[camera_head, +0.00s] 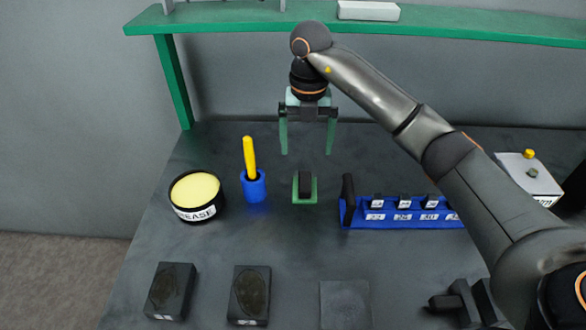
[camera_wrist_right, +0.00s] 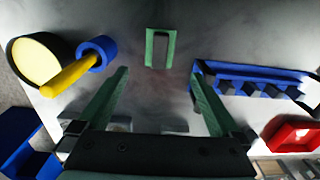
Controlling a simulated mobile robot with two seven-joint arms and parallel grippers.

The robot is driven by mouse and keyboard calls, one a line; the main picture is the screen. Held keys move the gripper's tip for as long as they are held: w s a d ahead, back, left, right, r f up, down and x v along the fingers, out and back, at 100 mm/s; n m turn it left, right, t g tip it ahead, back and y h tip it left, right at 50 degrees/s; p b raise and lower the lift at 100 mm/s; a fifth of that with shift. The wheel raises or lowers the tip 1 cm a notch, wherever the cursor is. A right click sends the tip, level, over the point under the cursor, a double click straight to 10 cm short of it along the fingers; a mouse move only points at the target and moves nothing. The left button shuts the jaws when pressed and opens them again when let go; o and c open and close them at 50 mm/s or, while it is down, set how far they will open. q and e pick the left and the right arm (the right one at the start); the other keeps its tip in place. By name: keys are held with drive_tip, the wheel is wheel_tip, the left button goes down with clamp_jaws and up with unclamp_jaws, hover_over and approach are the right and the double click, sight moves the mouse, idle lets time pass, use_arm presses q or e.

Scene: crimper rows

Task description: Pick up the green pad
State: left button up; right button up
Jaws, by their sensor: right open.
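The green pad (camera_head: 296,196) sits on the dark table, with a black block standing in its middle in the head view. In the right wrist view the green pad (camera_wrist_right: 150,50) shows as a small green frame around a dark centre, ahead of the fingertips. My right gripper (camera_head: 307,150) points down above and behind the pad in the head view. Its two green fingers are apart, with nothing between them. They also show apart in the right wrist view (camera_wrist_right: 160,73). The gripper does not touch the pad. My left gripper is not in view.
Left of the pad are a blue holder (camera_head: 253,188) with a yellow handle (camera_head: 249,157) and a grease tub (camera_head: 194,196). Right of it is a blue rack (camera_head: 400,216) with dark pieces. Dark blocks (camera_head: 171,289) lie in front. A green shelf (camera_head: 440,24) spans the back.

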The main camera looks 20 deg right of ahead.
sight(305, 182)
drive_tip(key=f, duration=1.2)
drive_tip(key=shift+s+a+f+p, duration=0.1)
drive_tip(key=shift+s+f+p, duration=0.1)
drive_tip(key=shift+s+p, duration=0.15)
drive_tip(key=shift+w, duration=0.1)
drive_tip(key=c, duration=1.3)
drive_tip(key=shift+r, duration=0.1)
